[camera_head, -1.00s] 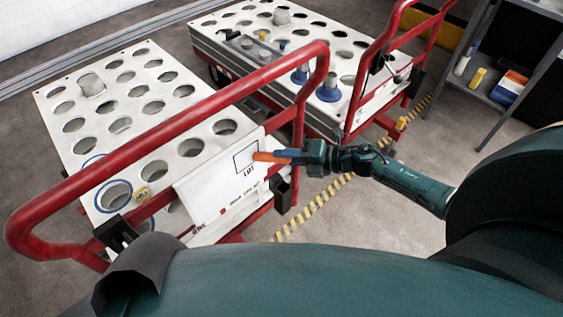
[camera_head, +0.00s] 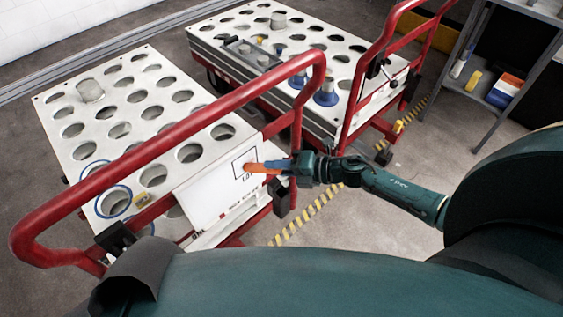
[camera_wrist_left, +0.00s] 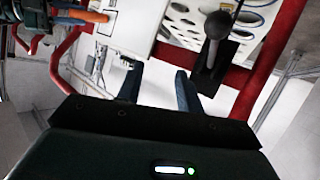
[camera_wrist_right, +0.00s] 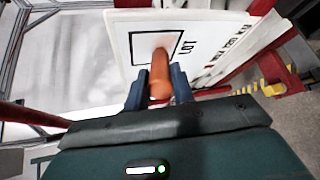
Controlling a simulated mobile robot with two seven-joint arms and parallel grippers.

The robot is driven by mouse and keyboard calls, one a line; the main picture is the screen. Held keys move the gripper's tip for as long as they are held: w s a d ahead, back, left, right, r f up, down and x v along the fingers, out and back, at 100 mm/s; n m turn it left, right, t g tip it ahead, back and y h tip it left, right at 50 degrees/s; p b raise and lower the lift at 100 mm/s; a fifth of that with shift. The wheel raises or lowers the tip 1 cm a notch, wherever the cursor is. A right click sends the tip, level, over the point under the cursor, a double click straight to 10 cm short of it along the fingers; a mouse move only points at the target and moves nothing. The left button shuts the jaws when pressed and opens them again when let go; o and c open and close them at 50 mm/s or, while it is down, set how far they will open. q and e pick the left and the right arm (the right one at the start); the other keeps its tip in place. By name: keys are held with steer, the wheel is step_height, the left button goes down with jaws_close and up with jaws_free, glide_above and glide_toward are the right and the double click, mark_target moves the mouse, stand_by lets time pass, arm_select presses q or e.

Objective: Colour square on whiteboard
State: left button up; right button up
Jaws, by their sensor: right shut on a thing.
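The whiteboard (camera_head: 214,196) hangs tilted on the near cart's red handle frame. It bears a black square outline with "LOT" beside it; the square also shows in the right wrist view (camera_wrist_right: 140,46). My right gripper (camera_head: 290,165) is shut on an orange marker (camera_head: 262,167). The marker's tip lies over the square's interior, at or very near the board. A faint reddish tint shows around the tip; I cannot tell whether it is ink. My left gripper (camera_wrist_left: 160,88) is open and empty in the left wrist view, below the whiteboard (camera_wrist_left: 125,30).
The near cart (camera_head: 100,100) has a white top with round holes and a red handle (camera_head: 170,128). A second cart (camera_head: 330,55) stands behind it. A grey shelf (camera_head: 480,92) is at the right. Striped floor tape (camera_head: 320,203) runs beside the carts.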

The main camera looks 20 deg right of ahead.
mark_target(268, 171)
steer(key=shift+s+a+r+p, duration=0.3)
steer(key=shift+a+r+p, duration=0.2)
steer(key=shift+a+p, duration=0.3)
steer(key=shift+s+a+r+p, duration=0.3)
steer(key=shift+a+r+p, duration=0.15)
steer(key=shift+a+p, duration=0.25)
steer(key=shift+w+d+b, duration=1.25)
steer(key=shift+d+b, duration=0.25)
steer(key=shift+d, duration=1.85)
steer(key=shift+s+a+p, duration=0.4)
steer(key=shift+a+p, duration=0.1)
steer(key=shift+a, duration=0.65)
steer(key=shift+s+a+p, duration=0.4)
steer(key=shift+a+p, duration=0.15)
steer(key=shift+a, duration=0.6)
steer(key=shift+s+a+p, duration=0.4)
steer(key=shift+a+p, duration=0.1)
steer(key=shift+a, duration=0.65)
steer(key=shift+f, duration=0.1)
steer(key=s+d, duration=0.2)
steer(key=s, duration=0.3)
steer(key=shift+s+p, duration=0.3)
steer(key=shift+p, duration=0.1)
